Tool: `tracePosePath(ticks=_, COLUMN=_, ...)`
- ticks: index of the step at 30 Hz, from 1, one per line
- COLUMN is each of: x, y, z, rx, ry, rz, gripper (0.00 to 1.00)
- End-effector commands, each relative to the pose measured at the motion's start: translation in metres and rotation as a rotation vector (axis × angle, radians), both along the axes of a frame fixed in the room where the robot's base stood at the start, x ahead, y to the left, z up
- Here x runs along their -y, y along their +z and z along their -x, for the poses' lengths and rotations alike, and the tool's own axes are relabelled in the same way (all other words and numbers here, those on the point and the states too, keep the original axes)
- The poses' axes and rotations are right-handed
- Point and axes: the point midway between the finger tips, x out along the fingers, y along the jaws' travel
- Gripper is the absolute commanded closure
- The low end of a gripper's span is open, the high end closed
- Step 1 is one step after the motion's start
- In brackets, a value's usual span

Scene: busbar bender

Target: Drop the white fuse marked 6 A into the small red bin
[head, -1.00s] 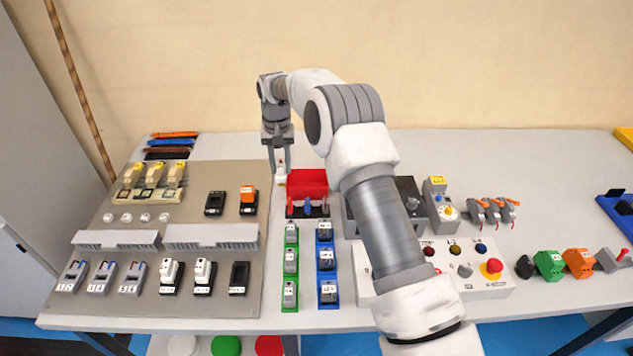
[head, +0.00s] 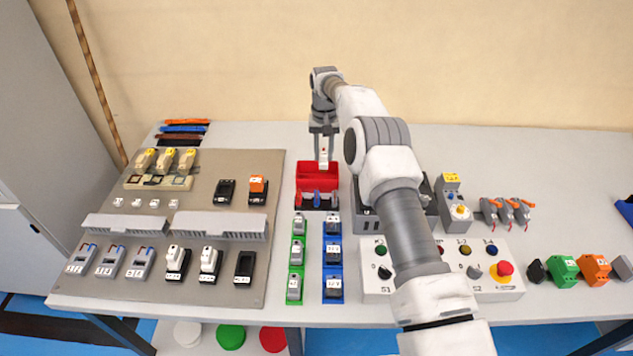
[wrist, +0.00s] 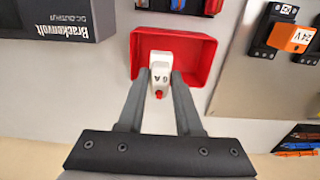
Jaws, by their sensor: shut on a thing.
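My gripper (head: 323,157) is shut on a white fuse (head: 323,151). In the wrist view my gripper (wrist: 161,75) has one finger on each side of the fuse (wrist: 160,69), whose mark reads 6 A; a small red tip shows at its near end. The small red bin (head: 305,181) stands on the table right of the grey-brown board. In the head view the fuse appears above the bin's back part. In the wrist view it overlaps the left part of the bin (wrist: 204,62), its near end past the rim. The exact height is hard to tell.
A rack with red and blue-handled tools (head: 318,200) stands just in front of the bin. A dark grey power supply (wrist: 50,20) stands to its right in the head view. The board (head: 215,285) with fuse holders lies left. The table behind the bin is clear.

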Motion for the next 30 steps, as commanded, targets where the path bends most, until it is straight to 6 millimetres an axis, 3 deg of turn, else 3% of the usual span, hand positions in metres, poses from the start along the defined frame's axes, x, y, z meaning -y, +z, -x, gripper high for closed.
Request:
tracePosePath(ticks=1, x=0.0, y=-0.01, z=0.0, rx=-0.001, ry=0.0, rz=0.0, gripper=1.0)
tracePosePath(ticks=6, x=0.0, y=-0.023, z=0.0, rx=0.0, ry=-0.001, rz=-0.001, gripper=1.0)
tracePosePath(ticks=15, x=0.0, y=-0.025, z=0.0, rx=0.001, ry=-0.001, rz=-0.001, gripper=1.0)
tracePosePath(ticks=16, x=0.0, y=-0.025, z=0.0, rx=0.001, ry=0.0, rz=-0.001, gripper=0.61)
tracePosePath(ticks=21, x=0.0, y=-0.025, z=0.0, rx=0.001, ry=0.0, rz=-0.001, gripper=0.31)
tracePosePath(ticks=30, x=0.0, y=-0.024, z=0.0, rx=0.001, ry=0.0, rz=-0.001, gripper=0.31)
